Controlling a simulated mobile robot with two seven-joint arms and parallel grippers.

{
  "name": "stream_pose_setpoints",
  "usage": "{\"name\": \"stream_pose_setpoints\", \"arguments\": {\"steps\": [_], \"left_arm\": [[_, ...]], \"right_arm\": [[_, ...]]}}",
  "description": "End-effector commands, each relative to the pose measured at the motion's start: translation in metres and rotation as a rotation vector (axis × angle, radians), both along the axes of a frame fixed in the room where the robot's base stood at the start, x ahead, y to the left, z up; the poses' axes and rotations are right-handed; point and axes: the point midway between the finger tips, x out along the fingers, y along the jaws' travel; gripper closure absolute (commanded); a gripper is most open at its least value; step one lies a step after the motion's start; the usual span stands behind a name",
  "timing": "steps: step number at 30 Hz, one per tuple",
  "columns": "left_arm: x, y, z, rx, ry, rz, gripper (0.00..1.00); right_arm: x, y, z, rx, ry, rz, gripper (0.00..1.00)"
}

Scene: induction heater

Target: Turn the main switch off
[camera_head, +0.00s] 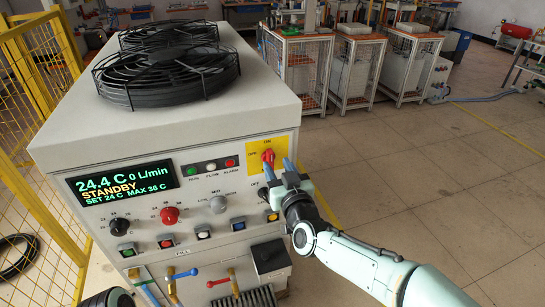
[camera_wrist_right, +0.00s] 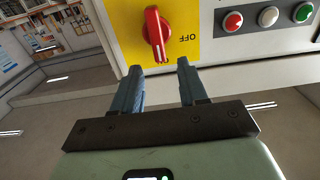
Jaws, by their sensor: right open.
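The main switch (camera_head: 267,156) is a red rotary handle on a yellow plate (camera_head: 252,164) at the right of the machine's front panel. "ON" is printed above it and "OFF" to its left in the head view. The handle stands roughly upright, in line with "ON". In the right wrist view, turned upside down, the red handle (camera_wrist_right: 156,33) shows just beyond the fingertips, with "OFF" to its right. My right gripper (camera_head: 279,168) is open and empty, its fingers pointing at the switch. No contact shows in the right wrist view. My left gripper is out of view.
The display (camera_head: 122,185) reads STANDBY. Indicator lamps (camera_head: 212,167), knobs and push buttons lie left of the switch, with valve handles (camera_head: 217,283) below. A black fan guard (camera_head: 166,70) sits on top. A yellow fence (camera_head: 45,60) stands left; the floor to the right is open.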

Motion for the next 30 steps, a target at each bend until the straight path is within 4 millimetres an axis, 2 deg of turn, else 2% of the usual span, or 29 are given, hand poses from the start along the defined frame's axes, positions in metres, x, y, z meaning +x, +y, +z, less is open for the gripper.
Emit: {"name": "stream_pose_setpoints", "arguments": {"steps": [3, 9, 21, 23, 25, 26, 30], "left_arm": [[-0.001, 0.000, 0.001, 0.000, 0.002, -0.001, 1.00], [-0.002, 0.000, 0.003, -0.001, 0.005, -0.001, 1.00], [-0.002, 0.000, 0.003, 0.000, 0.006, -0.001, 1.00], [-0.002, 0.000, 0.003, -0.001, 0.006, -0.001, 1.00], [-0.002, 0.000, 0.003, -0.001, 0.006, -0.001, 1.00], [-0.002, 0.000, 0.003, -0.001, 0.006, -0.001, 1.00], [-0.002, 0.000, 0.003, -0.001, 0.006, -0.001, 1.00]], "right_arm": [[0.021, 0.007, -0.001, 0.000, 0.001, 0.000, 0.57], [0.041, 0.014, -0.001, -0.002, 0.002, 0.001, 0.57], [0.047, 0.015, -0.001, -0.001, 0.002, 0.001, 0.57], [0.047, 0.015, -0.001, -0.001, 0.002, 0.001, 0.74], [0.047, 0.015, -0.001, -0.001, 0.002, 0.001, 0.96], [0.047, 0.015, -0.001, -0.001, 0.002, 0.001, 1.00], [0.047, 0.015, -0.001, 0.000, 0.003, 0.001, 1.00]]}}
